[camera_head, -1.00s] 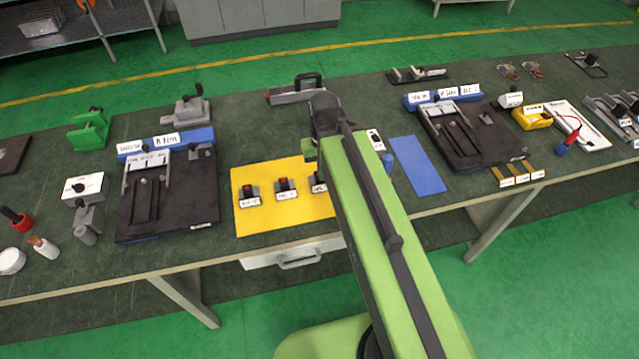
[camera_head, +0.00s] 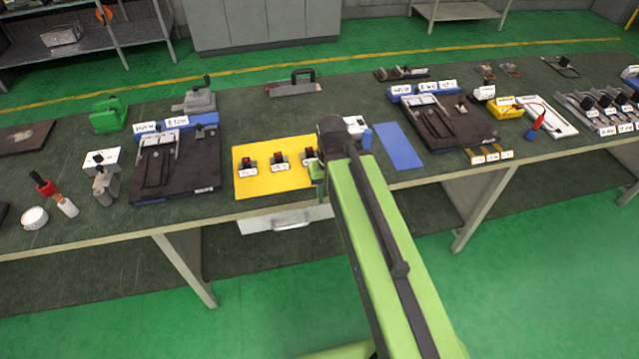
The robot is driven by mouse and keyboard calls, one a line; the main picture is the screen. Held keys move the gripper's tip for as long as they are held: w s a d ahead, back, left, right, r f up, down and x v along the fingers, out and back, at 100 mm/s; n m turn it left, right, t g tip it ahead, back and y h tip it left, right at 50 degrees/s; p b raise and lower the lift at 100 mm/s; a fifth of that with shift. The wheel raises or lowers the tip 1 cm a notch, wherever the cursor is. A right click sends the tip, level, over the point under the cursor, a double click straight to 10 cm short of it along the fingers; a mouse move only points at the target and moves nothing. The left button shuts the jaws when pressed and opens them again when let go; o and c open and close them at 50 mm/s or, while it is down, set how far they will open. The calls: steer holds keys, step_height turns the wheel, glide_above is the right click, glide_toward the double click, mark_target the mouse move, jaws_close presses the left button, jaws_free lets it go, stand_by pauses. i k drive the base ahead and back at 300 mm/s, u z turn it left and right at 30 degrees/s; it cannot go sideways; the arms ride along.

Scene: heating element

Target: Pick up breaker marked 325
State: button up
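Three small black breakers with red tops and white labels stand in a row on a yellow mat (camera_head: 268,188): a left breaker (camera_head: 248,163), a middle breaker (camera_head: 279,160) and a right breaker (camera_head: 309,156). The label writing is too small to read, so I cannot tell which is marked 325. My gripper (camera_head: 317,172) is at the mat's right edge, close beside the right breaker. My arm hides most of it. Only a green part shows, and I cannot tell whether it is open or touching the breaker.
A blue mat (camera_head: 398,147) lies right of my arm. Dark fixtures with labelled blue blocks stand left (camera_head: 180,170) and right (camera_head: 440,125). A clamp-like tool (camera_head: 293,87) lies behind the yellow mat. A drawer (camera_head: 285,220) hangs under the table's front edge.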

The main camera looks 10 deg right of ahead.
mark_target(306, 157)
steer(key=k, duration=0.45)
steer(key=u, duration=0.85)
steer(key=i, duration=1.5)
steer(key=u, duration=0.4)
